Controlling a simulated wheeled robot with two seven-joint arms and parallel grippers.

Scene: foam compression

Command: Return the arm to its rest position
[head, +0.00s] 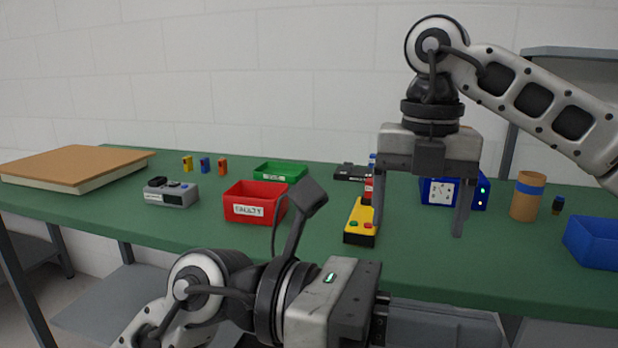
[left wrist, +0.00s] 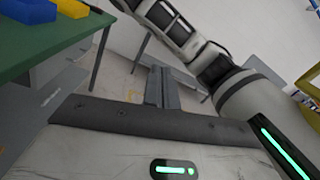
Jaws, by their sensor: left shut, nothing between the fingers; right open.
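My left arm comes in low from the left in the head view, and its gripper (head: 382,318) is in front of the table's near edge. It points to the right and touches nothing. In the left wrist view its fingers (left wrist: 162,88) are together and empty, with floor and table legs beyond. My right gripper (head: 417,230) comes in from the upper right with its fingers pointing down, spread apart. It hangs over the table, its left finger just beside a yellow-based device (head: 358,222) with a red and a green button; it partly hides that device's upright.
The green table (head: 310,232) holds a red FAULTY bin (head: 252,209), a green bin (head: 281,170), a grey box (head: 172,194), a blue instrument (head: 438,192), a brown cylinder (head: 526,197), a blue bin (head: 592,242), small coloured blocks (head: 205,166) and a tan slab (head: 75,164).

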